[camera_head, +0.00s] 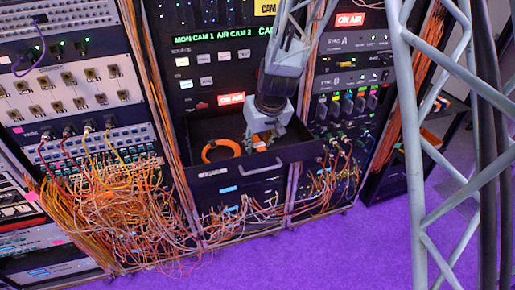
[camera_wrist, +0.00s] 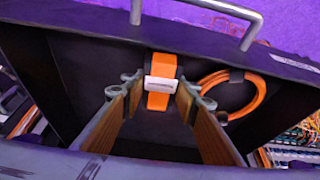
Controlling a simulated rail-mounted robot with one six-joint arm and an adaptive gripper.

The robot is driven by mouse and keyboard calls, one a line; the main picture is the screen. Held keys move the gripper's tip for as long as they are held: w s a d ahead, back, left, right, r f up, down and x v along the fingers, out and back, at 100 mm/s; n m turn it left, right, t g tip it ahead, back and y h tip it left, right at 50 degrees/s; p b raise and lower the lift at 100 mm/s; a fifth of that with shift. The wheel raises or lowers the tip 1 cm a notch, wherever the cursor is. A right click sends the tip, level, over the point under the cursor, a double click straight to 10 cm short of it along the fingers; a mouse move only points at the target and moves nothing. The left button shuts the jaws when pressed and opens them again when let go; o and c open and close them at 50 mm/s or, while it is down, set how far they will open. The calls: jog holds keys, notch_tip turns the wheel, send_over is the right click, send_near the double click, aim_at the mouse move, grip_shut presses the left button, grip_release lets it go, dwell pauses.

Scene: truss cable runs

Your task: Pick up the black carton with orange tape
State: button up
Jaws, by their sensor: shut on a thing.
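The black carton with orange tape (camera_wrist: 159,67) lies in the open black drawer (camera_wrist: 80,75) in the wrist view. A broad orange band and a white label show on it; its dark sides blend with the drawer. My gripper (camera_wrist: 157,82) has one finger on each side of the carton and is shut on it. In the head view my gripper (camera_head: 261,141) reaches down into the drawer from above and hides most of the carton. Only a small bit of orange shows beneath the fingers there.
A coiled orange cable (camera_head: 220,151) lies in the drawer beside the carton. The drawer front has a handle (camera_wrist: 222,10). Racks with tangled orange cables (camera_head: 110,215) stand at the left, and a grey truss (camera_head: 425,150) rises at the right. Purple floor (camera_head: 340,250) lies in front.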

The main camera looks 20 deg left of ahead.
aim_at(258, 143)
jog(key=shift+r, duration=0.15)
jog(key=shift+r, duration=4.85)
jog(key=shift+w, duration=0.1)
